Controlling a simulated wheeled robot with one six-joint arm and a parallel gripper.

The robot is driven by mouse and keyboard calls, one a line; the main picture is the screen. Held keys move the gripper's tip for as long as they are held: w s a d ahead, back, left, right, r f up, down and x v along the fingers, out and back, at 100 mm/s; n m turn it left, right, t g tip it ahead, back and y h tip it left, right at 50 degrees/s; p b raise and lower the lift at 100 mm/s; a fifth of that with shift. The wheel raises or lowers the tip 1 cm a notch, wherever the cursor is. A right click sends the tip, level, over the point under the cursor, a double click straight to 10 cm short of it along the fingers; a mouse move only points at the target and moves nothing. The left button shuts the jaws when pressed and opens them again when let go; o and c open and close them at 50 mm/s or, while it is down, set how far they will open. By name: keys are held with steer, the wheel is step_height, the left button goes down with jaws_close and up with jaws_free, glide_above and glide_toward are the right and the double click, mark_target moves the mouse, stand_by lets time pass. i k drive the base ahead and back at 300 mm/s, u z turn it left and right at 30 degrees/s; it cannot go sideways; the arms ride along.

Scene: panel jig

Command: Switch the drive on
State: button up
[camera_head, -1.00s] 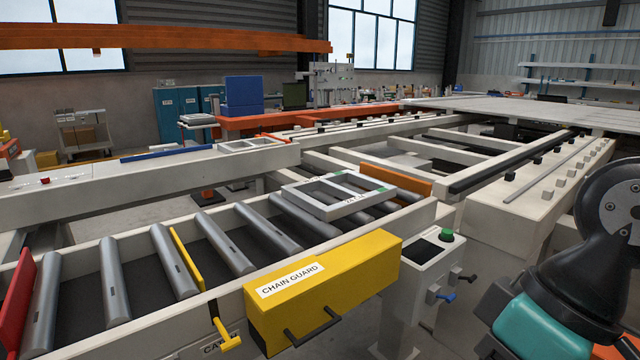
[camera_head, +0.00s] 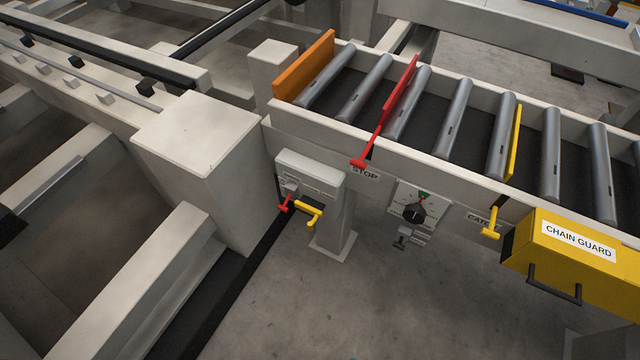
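A small white panel (camera_head: 432,197) on the conveyor's side carries a black rotary knob (camera_head: 413,213) with a green mark above it; its other marks are too small to read. A grey fitting with a dark handle (camera_head: 401,241) hangs just below the panel. I cannot tell which switch is the drive's. The control box with a green button from the earlier view is outside this one. My gripper is not in view.
A red stop lever (camera_head: 366,155) joins a red plate across the rollers. A yellow catch lever (camera_head: 492,222) and the yellow chain guard (camera_head: 585,262) stick out on the right. A white box (camera_head: 310,170) with red and yellow handles is at left. The floor in front is clear.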

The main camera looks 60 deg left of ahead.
mark_target(283, 207)
steer(key=u, duration=0.7)
steer(key=k, duration=1.15)
steer(key=u, duration=1.15)
